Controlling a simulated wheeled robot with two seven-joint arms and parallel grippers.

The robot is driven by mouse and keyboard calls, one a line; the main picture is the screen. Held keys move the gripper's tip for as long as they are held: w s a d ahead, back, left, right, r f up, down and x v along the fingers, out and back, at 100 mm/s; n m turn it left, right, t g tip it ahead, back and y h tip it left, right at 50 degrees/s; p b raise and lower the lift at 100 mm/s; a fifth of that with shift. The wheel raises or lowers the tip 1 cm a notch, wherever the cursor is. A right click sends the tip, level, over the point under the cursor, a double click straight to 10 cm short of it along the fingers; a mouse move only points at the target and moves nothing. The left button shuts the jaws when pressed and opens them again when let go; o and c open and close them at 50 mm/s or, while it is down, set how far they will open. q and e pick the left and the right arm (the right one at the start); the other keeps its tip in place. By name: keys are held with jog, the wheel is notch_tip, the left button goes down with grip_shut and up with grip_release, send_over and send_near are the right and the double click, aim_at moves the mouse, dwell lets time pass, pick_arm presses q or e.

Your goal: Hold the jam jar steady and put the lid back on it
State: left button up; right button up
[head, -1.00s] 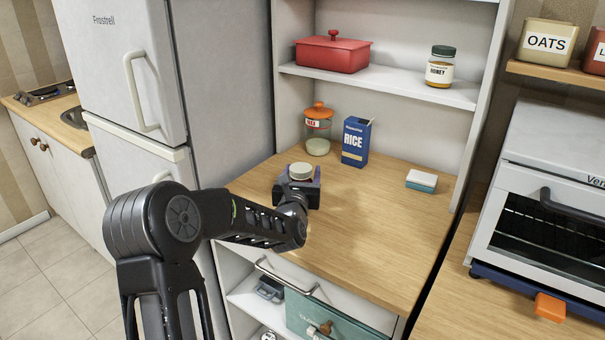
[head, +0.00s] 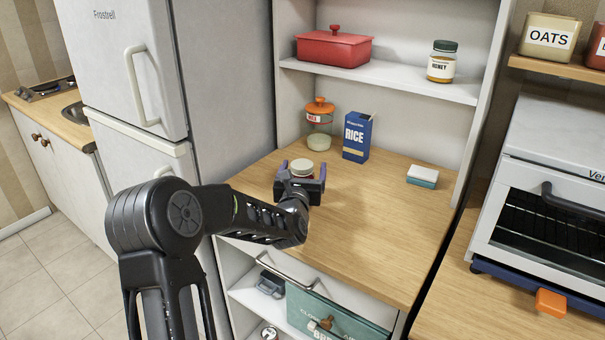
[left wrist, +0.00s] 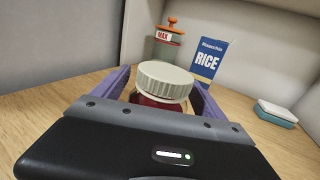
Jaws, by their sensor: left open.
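The jam jar (left wrist: 155,103) stands upright on the wooden counter, its red contents showing below a pale, ridged lid (left wrist: 165,80). The lid rests on top of the jar's mouth; I cannot tell whether it is screwed tight. In the head view the lid (head: 302,168) shows above my gripper, which hides most of the jar. My left gripper (head: 302,172) is open, with one purple finger on each side of the jar. In the left wrist view the fingers reach forward past the jar's sides; contact is not clear. My right gripper is in neither view.
Behind the jar stand an orange-lidded glass canister (head: 320,125) and a blue rice box (head: 357,137). A sponge (head: 422,176) lies to the right. The counter's front right (head: 370,240) is clear. Shelf walls close off the back and sides.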

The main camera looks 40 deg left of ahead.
pick_arm(q)
jog(key=shift+r, duration=0.2)
jog(key=shift+s+d+f, duration=0.15)
jog(key=shift+s+f, duration=0.05)
jog(key=shift+s, duration=0.1)
jog(key=b+v, duration=0.2)
jog(key=v, duration=0.9)
jog(key=shift+s+d, duration=0.1)
jog(key=shift+s, duration=0.05)
jog(key=shift+r, duration=0.1)
